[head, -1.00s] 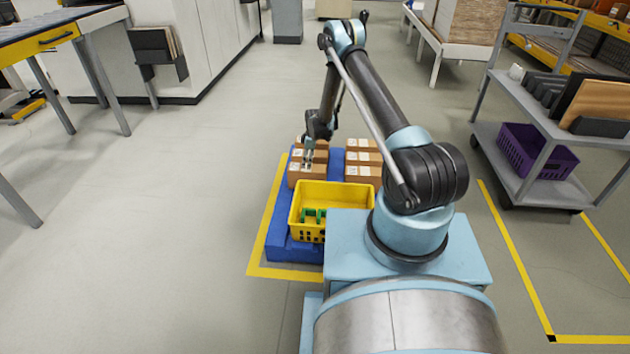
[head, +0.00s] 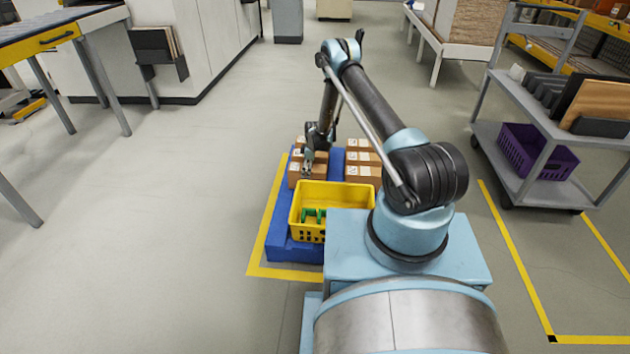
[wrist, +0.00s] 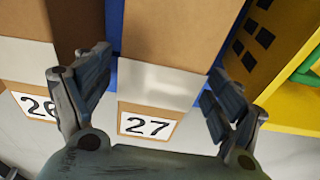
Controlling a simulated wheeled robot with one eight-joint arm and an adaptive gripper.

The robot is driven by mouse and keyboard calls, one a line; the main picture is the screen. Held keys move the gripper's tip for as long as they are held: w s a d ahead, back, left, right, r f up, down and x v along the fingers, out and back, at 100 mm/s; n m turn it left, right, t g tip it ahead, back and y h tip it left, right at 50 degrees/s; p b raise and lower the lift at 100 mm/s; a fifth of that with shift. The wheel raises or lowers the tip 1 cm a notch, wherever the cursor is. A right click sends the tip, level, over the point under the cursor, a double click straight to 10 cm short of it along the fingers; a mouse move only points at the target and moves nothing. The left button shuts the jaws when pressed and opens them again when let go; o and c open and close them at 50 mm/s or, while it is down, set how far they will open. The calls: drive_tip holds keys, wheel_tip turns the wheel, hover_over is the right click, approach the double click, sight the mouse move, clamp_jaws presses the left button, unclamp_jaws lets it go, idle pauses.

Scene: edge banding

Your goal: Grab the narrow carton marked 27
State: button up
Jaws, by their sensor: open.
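The carton marked 27 (wrist: 170,45) is brown with a pale strip and a white label, in the middle of the wrist view. My gripper (wrist: 160,65) is open, with one finger on each side of this carton in the picture. Contact cannot be made out. A carton marked 26 (wrist: 25,50) stands to its left, partly behind the left finger. In the head view my gripper (head: 307,171) is low over the left row of cartons; the numbers there are too small to read.
A yellow crate (wrist: 271,69) with green items stands close on the right in the wrist view. In the head view the cartons and the yellow crate (head: 340,193) stand on a blue pallet (head: 280,246). More cartons (head: 362,172) form a right row. The floor to the left is clear.

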drive_tip(key=c, duration=1.9)
drive_tip(key=shift+r, duration=0.1)
